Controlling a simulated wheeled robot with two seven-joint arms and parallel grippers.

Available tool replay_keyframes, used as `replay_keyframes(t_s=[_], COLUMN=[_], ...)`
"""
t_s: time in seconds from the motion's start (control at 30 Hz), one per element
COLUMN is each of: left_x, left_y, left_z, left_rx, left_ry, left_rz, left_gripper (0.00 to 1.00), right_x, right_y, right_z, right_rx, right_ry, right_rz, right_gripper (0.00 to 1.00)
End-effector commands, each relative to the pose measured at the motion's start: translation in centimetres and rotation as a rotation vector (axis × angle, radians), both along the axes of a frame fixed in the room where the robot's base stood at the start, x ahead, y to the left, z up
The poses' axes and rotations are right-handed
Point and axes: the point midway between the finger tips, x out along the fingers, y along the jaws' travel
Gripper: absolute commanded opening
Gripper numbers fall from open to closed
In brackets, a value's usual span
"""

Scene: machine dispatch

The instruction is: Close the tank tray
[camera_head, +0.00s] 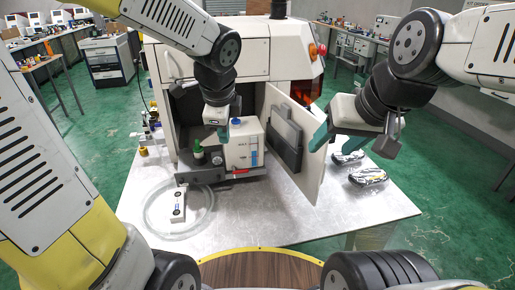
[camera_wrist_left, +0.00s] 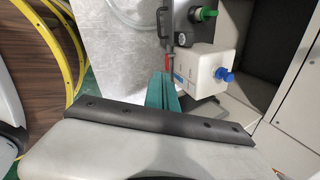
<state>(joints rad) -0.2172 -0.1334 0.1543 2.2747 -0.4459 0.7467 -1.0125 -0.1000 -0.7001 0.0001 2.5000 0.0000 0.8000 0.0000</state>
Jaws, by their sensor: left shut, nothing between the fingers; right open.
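The tank tray (camera_head: 190,179) sticks out of the open machine cabinet at its lower front. It has a red front piece (camera_head: 240,171), also visible in the left wrist view (camera_wrist_left: 169,62). On it stand a white tank (camera_head: 244,146) with a blue cap (camera_wrist_left: 227,76) and a green-capped fitting (camera_head: 198,147). My right gripper (camera_head: 355,142) is open beside the door.
The cabinet door (camera_head: 295,150) stands open to the right, near my right gripper. A coiled clear hose (camera_head: 157,222) and a small white device (camera_head: 179,206) lie on the table (camera_head: 260,222) at left. Two foil-wrapped items (camera_head: 367,175) lie at right. The front middle is clear.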

Motion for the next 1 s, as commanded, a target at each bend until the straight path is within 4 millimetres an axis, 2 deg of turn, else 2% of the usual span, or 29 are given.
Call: replay_keyframes(t_s=[0.03,0.1,0.2,0.3,0.4,0.67,1.0], left_x=[1.4,3.2,5.2,6.4,7.0,7.8,10.3], left_y=[-1.6,-3.6,-6.3,-8.5,-9.8,-10.2,-9.6], left_z=[-1.4,-3.0,-5.2,-6.9,-8.0,-10.2,-16.8], left_rx=[0.089,0.203,0.336,0.429,0.483,0.509,0.508], left_ry=[0.026,0.047,0.069,0.085,0.092,0.097,0.099], left_rz=[-0.181,-0.429,-0.738,-0.969,-1.108,-1.176,-1.173], left_gripper=[0.0,0.0,0.0,0.0,0.0,0.0,0.0], right_x=[0.0,0.0,0.0,0.0,0.0,0.0,0.0], right_y=[0.0,0.0,0.0,0.0,0.0,0.0,0.0], right_z=[0.0,0.0,0.0,0.0,0.0,0.0,0.0], right_rx=[0.0,0.0,0.0,0.0,0.0,0.0,0.0], right_ry=[0.0,0.0,0.0,0.0,0.0,0.0,0.0], right_rz=[0.0,0.0,0.0,0.0,0.0,0.0,0.0], right_gripper=[0.56,0.56,0.56,0.56,0.56,0.56,0.56])
